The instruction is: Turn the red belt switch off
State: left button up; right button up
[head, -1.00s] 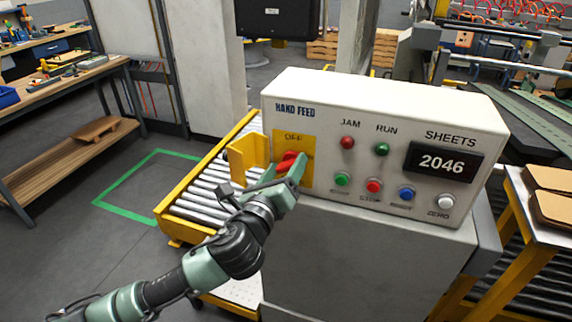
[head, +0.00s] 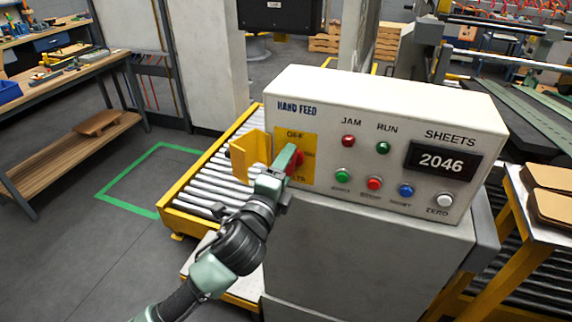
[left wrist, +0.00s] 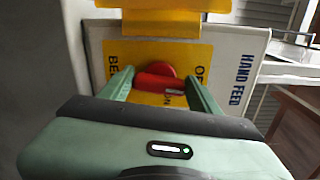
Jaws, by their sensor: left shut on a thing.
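The red belt switch (left wrist: 158,80) sits on a yellow plate (head: 296,140) at the left of the control box's front. The plate reads OFF at its top and BELTS at its foot. My left gripper (head: 288,161) is at the switch. In the left wrist view my left gripper (left wrist: 160,84) has a finger on each side of the red knob, shut on it. The knob's bar there lies roughly along the OFF to BELTS line. In the head view my fingers hide most of the knob (head: 299,158). My right gripper is not in view.
The white control box (head: 390,110) carries JAM and RUN lamps, several buttons and a counter (head: 443,161) at 2046. A yellow bracket (head: 248,157) stands close left of my gripper, above a roller conveyor (head: 205,188). Open floor lies to the left.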

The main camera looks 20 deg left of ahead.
pick_arm(q)
jog(key=shift+f+n, duration=0.1)
jog(key=shift+n, duration=0.5)
jog(key=o, duration=1.4)
jog(key=s+b, duration=0.1)
jog(key=s, duration=0.6)
jog(key=shift+s+a, duration=0.15)
jog(key=shift+s, duration=0.25)
